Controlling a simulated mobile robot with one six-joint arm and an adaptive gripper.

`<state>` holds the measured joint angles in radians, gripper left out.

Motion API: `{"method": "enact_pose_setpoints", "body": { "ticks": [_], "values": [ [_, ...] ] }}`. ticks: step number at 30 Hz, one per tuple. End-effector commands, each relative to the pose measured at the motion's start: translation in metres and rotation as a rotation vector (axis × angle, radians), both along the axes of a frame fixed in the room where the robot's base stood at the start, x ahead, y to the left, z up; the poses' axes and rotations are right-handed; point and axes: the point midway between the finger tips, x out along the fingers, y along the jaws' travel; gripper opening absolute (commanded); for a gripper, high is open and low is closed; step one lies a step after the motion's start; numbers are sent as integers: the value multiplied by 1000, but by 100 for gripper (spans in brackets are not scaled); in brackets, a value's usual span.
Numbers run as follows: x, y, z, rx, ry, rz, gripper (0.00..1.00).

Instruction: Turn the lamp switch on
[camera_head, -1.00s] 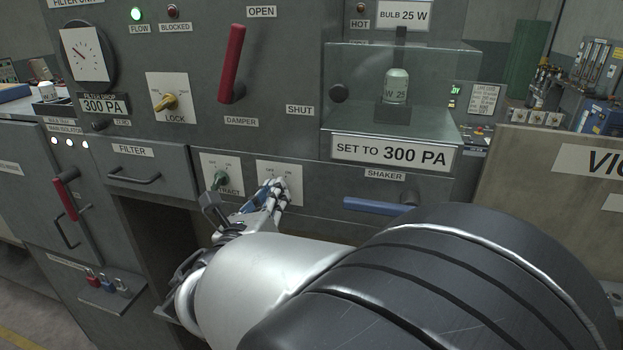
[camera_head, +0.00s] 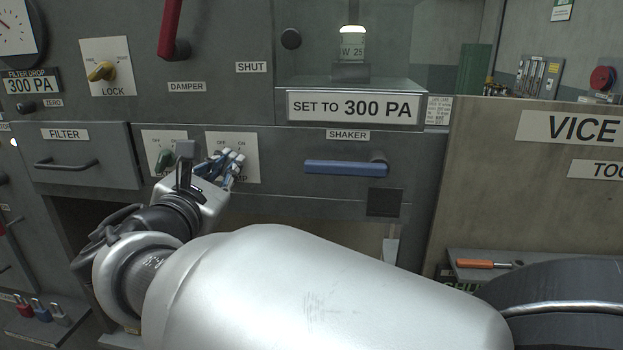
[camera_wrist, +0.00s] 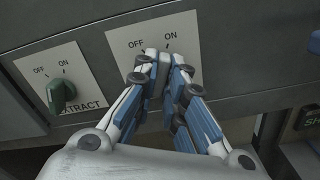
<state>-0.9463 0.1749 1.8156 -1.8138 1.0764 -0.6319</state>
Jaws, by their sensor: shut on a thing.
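The lamp switch plate (camera_head: 250,148), marked OFF and ON, is on the grey panel right of the EXTRACT plate. It also shows in the wrist view (camera_wrist: 120,42). My gripper (camera_head: 230,158) is at this plate, its fingers closed around the small grey switch knob (camera_wrist: 165,61). In the wrist view, my fingertips (camera_wrist: 165,58) meet just below the OFF and ON marks. The fingers hide most of the knob, so its exact angle is hard to tell.
The green EXTRACT knob (camera_wrist: 61,94) is close on the left of my gripper. The blue SHAKER handle (camera_head: 346,168) sticks out on the right. The FILTER drawer (camera_head: 85,155) is further left. The glass case (camera_head: 420,95) juts out above.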

Motion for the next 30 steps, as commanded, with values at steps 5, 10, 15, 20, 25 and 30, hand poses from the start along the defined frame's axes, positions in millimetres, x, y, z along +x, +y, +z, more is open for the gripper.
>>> {"method": "enact_pose_setpoints", "body": {
  "ticks": [5, 10, 15, 20, 25, 30],
  "values": [
    [0, 0, 0, 58, -7, 0, 0],
    [0, 0, 1, 80, -8, 0, 0],
    [0, 0, 2, 85, -8, 0, 0],
    [0, 0, 2, 85, -9, 0, 0],
    [0, 0, 2, 84, -8, 0, 18],
    [0, 0, 1, 83, -7, 0, 29]
  ]
}}
